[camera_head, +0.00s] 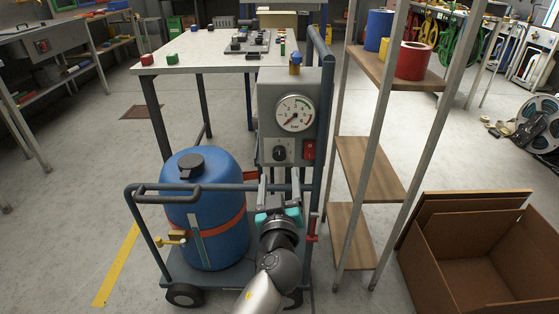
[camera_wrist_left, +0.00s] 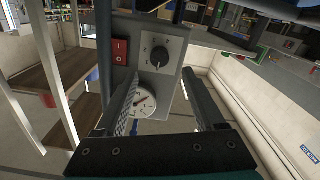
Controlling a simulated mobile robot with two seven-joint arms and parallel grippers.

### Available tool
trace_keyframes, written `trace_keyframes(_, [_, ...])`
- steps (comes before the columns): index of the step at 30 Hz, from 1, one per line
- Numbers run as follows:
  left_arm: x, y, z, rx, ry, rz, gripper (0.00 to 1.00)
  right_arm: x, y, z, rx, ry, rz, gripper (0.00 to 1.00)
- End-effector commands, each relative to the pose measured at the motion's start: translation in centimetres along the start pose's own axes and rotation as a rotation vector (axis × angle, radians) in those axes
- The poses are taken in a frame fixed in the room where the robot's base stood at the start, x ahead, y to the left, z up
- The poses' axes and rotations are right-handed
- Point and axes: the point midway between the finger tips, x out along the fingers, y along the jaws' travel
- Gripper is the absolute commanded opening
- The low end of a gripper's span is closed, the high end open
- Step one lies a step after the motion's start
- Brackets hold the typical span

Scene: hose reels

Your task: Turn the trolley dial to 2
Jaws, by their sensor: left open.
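The trolley (camera_head: 210,187) stands in the middle of the head view, with a grey control panel on its post. The small black dial (camera_head: 280,153) sits on a light plate low on the panel, left of a red switch (camera_head: 308,150) and under a round gauge (camera_head: 294,113). My left gripper (camera_head: 280,178) is open and empty just below the dial, its fingers apart. In the left wrist view the dial (camera_wrist_left: 158,55) shows beyond the two fingers of the gripper (camera_wrist_left: 166,90), not touched. My right gripper is not in view.
A blue tank (camera_head: 205,225) stands on the trolley, left of my arm. A shelf rack (camera_head: 368,170) stands close on the right, with an open cardboard box (camera_head: 480,255) beyond it. A table (camera_head: 195,60) is behind. Bare floor lies at left.

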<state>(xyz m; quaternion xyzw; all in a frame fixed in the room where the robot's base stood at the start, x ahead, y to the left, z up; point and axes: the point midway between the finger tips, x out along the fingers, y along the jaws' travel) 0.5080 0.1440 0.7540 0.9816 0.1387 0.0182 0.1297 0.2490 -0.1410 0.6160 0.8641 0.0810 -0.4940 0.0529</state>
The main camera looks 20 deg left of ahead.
Motion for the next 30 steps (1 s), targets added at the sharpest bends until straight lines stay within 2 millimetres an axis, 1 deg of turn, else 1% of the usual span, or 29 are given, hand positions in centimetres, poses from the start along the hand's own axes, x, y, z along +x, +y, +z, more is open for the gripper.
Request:
trace_keyframes(1, [0.9,0.0,0.0,0.002,0.003,0.001,0.71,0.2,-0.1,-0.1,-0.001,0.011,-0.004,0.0])
trace_keyframes(9, [5.0,0.0,0.0,0.003,0.003,0.001,0.71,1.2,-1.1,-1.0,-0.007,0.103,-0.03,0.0])
trace_keyframes(15, [7.0,0.0,0.1,0.002,0.001,0.001,0.71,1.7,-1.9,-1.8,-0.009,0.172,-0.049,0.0])
trace_keyframes(21, [7.7,0.0,0.0,0.001,0.0,0.001,0.71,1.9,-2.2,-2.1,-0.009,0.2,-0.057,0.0])
trace_keyframes(28, [7.7,0.0,0.0,0.001,-0.001,0.001,0.71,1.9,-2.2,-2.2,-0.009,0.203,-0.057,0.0])
trace_keyframes(29, [7.7,0.0,0.0,0.001,-0.001,0.001,0.7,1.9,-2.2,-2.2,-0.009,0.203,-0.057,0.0])
trace_keyframes(30, [7.7,0.0,0.0,0.001,-0.001,0.001,0.65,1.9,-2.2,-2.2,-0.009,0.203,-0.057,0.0])
